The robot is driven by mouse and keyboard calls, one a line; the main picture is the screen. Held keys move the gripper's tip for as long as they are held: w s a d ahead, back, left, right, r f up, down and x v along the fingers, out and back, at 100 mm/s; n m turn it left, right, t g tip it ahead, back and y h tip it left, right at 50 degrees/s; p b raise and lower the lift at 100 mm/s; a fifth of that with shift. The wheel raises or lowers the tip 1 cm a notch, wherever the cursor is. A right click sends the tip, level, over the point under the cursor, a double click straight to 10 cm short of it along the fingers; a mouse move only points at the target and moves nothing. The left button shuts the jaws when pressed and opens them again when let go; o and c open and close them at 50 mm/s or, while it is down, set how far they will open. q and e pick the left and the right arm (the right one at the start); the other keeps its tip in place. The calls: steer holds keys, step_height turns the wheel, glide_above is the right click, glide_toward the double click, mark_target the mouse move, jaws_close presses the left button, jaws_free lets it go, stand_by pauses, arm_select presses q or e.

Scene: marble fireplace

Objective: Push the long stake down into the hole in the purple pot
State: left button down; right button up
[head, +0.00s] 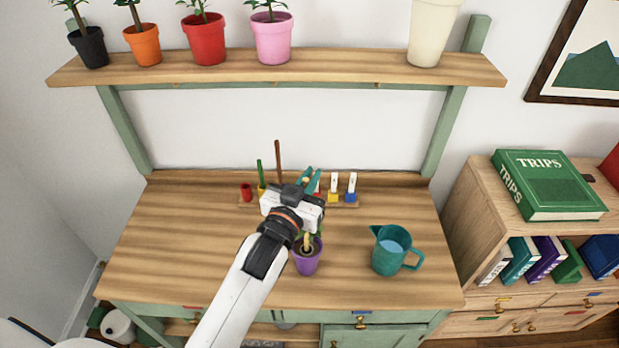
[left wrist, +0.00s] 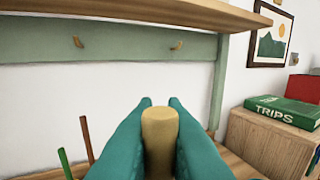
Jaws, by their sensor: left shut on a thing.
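The purple pot (head: 307,264) stands upright on the bench with a little green at its rim. The tan stake (head: 307,241) shows just above the pot's dark soil. My gripper hides the stake's middle, and I cannot tell how deep its lower end sits. My left gripper (head: 311,180), with teal fingers, is above and behind the pot in the head view. In the left wrist view, its fingers are shut on the stake (left wrist: 159,135), whose flat round top stands up between them. My right gripper is not in view.
A teal jug (head: 391,254) of water stands right of the pot. Behind my gripper, a low rack holds a red cup (head: 246,193), a green stick (head: 260,174), a brown stick (head: 278,163) and white-handled tools (head: 351,187). A shelf (head: 350,68) with potted plants hangs above. The bench's left is clear.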

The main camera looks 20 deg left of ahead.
arm_select(q)
steer(key=shift+f, duration=0.3)
steer(key=shift+f, duration=0.4)
steer(key=c, duration=1.4)
jaws_free()
steer(key=s+a+b, duration=0.1)
steer(key=s+b, duration=0.2)
steer(key=s, duration=0.9)
steer(key=shift+a, duration=0.2)
